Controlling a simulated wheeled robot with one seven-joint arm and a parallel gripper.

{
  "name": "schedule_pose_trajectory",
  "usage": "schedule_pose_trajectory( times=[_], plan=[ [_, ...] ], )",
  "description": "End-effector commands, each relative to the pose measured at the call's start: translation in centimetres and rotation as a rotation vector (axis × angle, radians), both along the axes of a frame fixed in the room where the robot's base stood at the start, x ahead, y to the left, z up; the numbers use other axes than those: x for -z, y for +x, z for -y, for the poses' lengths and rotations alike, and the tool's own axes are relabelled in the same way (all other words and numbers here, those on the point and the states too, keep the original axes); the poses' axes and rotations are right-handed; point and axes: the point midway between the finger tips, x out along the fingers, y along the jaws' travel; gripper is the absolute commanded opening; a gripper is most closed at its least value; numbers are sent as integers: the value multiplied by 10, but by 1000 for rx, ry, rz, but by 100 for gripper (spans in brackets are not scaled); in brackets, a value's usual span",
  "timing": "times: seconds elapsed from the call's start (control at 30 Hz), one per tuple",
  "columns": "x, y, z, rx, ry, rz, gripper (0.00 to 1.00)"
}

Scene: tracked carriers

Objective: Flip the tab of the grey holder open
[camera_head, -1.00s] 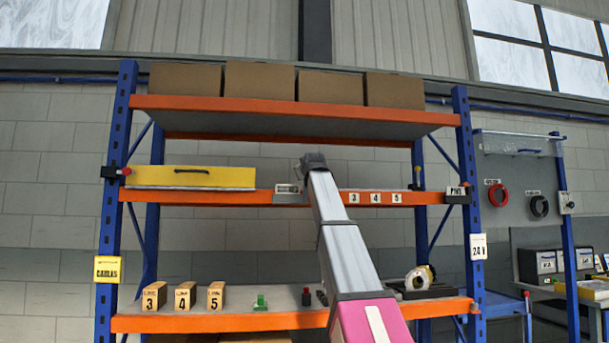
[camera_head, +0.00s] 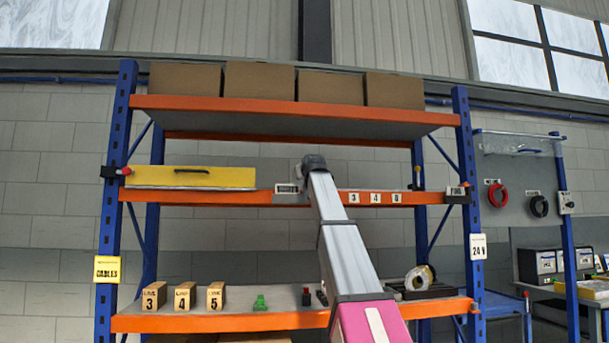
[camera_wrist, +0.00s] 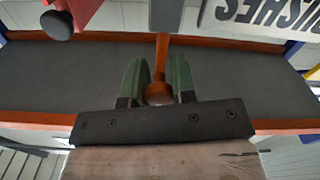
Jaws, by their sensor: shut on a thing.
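In the wrist view a grey block (camera_wrist: 166,14) shows at the top centre, probably part of the holder. An orange-brown tab (camera_wrist: 161,58) with a rounded end runs down from it. My gripper (camera_wrist: 157,85) has its green fingers on both sides of the tab and is shut on it near the rounded end. In the head view my wrist hides the fingers and the tab.
A white label (camera_wrist: 265,20) is close at the upper right in the wrist view, and a red part (camera_wrist: 80,12) with a dark knob is at the upper left. A yellow cover (camera_head: 190,177) is on the shelf to the left. The grey shelf top (camera_wrist: 60,75) around my gripper looks bare.

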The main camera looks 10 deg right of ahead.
Motion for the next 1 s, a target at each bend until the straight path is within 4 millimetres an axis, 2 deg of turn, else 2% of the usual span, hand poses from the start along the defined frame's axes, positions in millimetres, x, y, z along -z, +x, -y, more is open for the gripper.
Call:
schedule_pose_trajectory(
  times=[0.23,0.57,0.6,0.67,1.0],
  plan=[
    [1,0,6,0,162,-1,1],
    [1,0,7,0,180,-1,1],
    [1,0,7,0,180,-1,31],
    [1,0,7,0,180,-1,50],
    [1,-2,7,0,178,0,50]
  ],
)
